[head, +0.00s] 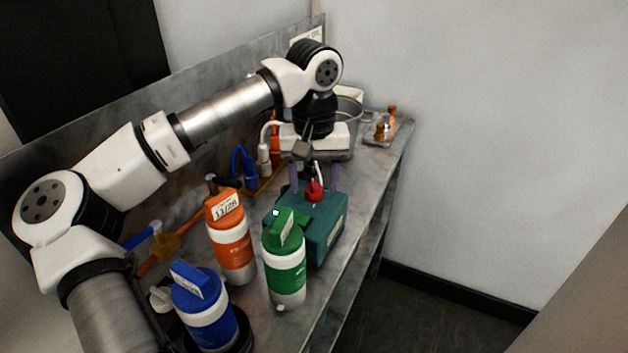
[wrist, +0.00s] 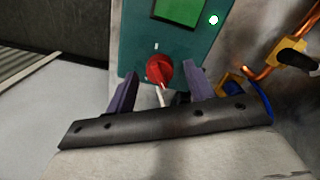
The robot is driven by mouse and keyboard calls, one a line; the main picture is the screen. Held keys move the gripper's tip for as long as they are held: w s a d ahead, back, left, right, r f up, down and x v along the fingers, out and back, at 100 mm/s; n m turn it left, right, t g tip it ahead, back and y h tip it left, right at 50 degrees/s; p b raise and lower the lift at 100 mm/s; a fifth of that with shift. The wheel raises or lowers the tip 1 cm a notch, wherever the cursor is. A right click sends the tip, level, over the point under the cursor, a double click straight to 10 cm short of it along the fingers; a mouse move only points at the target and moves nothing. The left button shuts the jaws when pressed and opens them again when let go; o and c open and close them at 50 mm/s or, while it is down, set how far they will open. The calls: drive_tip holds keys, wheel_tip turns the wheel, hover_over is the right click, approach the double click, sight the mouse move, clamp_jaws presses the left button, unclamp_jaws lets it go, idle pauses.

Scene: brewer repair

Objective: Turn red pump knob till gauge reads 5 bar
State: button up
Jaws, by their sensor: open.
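The red pump knob (head: 314,190) is on the teal pump box (head: 328,222) standing on the bench. In the wrist view the knob (wrist: 158,70) sits on the box's face (wrist: 136,38), below a short white mark. A dark-framed green display (wrist: 179,10) is cut off by the top edge, and no reading is legible. My gripper (head: 314,179) is open above the knob, its two purple fingers apart. In the wrist view the fingers (wrist: 162,86) lie left and right of the knob's lower part; contact cannot be told.
Green (head: 285,270), orange (head: 232,245) and blue (head: 203,310) bottles stand in front of and left of the pump box. A bucket (head: 350,105) and a tray with small copper-coloured parts (head: 382,130) are at the far end. The bench's right edge is close to the box.

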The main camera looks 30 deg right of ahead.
sight(314, 184)
wheel_tip(314, 184, up, 13)
idle(0.3)
idle(0.5)
